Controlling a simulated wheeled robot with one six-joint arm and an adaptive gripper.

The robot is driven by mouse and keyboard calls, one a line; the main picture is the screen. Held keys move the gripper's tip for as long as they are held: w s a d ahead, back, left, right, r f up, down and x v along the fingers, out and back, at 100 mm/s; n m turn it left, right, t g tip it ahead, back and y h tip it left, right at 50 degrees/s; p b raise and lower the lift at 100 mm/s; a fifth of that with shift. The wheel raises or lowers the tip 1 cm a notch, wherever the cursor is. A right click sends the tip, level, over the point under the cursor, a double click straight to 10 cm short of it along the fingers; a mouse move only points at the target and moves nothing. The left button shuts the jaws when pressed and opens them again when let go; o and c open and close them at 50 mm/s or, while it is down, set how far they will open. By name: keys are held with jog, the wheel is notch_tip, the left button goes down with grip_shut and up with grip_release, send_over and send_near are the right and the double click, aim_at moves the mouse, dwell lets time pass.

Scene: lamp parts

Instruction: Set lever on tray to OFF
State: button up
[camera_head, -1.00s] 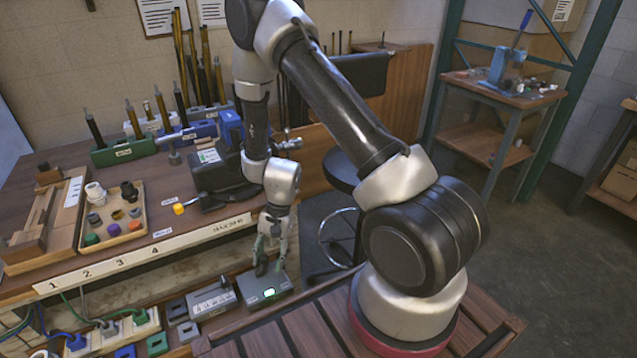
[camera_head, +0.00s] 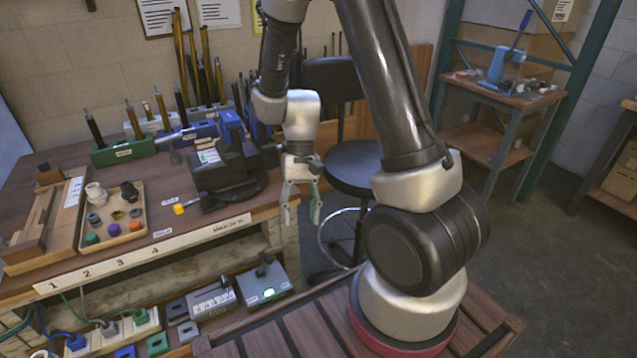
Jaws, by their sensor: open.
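A short dark lever (camera_head: 265,263) stands up at the back of this box. Its exact tilt and any ON or OFF marking are too small to read. My gripper (camera_head: 302,213) points down, open and empty, above and to the right of the lever. It is apart from the lever and the box.
A second grey box (camera_head: 212,301) stands left of the lit one. The workbench (camera_head: 140,190) carries a black vise (camera_head: 228,175), a parts tray (camera_head: 143,228) and tool racks. A black stool (camera_head: 355,168) stands behind my gripper. Floor to the right is clear.

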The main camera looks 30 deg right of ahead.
jog(key=s+d+r+n+t+h, duration=0.1)
jog(key=s+d+r, duration=0.1)
jog(key=r, duration=0.6)
jog(key=shift+d+r+n, duration=0.25)
jog(key=shift+d+n, duration=0.15)
jog(key=shift+d, duration=0.45)
jog(key=shift+s, duration=0.15)
jog(key=s+d+r+n+t+h, duration=0.1)
jog(key=s+d+r+t, duration=0.3)
jog(key=r, duration=0.5)
jog(key=s+d+r+t+h, duration=0.1)
jog(key=s+d+r+t, duration=0.25)
jog(key=r, duration=0.45)
jog(key=m+g+y, duration=0.5)
jog(key=m+g, duration=0.2)
jog(key=m, duration=0.1)
send_over(269, 258)
jog(key=w+d, duration=0.2)
jog(key=d, duration=0.1)
notch_tip(269, 258, down, 37)
jog(key=shift+h, duration=0.3)
jog(key=x, duration=0.7)
jog(key=shift+w+a, duration=0.1)
jog(key=shift+a, duration=0.15)
